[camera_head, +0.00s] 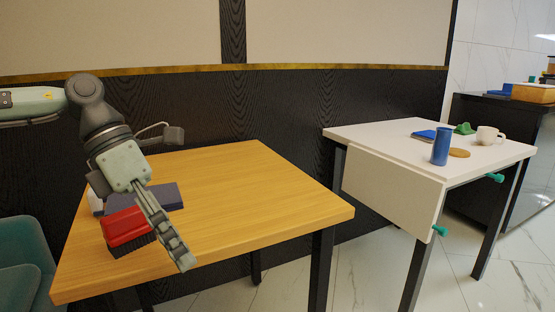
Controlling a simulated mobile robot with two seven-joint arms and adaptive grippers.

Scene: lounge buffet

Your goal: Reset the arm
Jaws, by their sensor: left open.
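My left arm comes in from the left over the wooden table (270,195). My left gripper (180,200) is open, with its fingers spread wide and nothing seen between them. One finger points down toward the table's front part and the other points right. A red brush-like block with a dark underside (124,228) lies on the table's left part, just left of the lower finger. A dark grey-blue flat item (166,196) lies behind it, partly hidden by the gripper. My right gripper is not in view.
The wooden table's right half is clear. A white folding-leaf table (370,135) stands at right with a blue cup (440,146), a white mug (488,136), a round tan disc (459,153), a green item (464,128) and a blue item (424,135). A teal chair (25,260) is at lower left.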

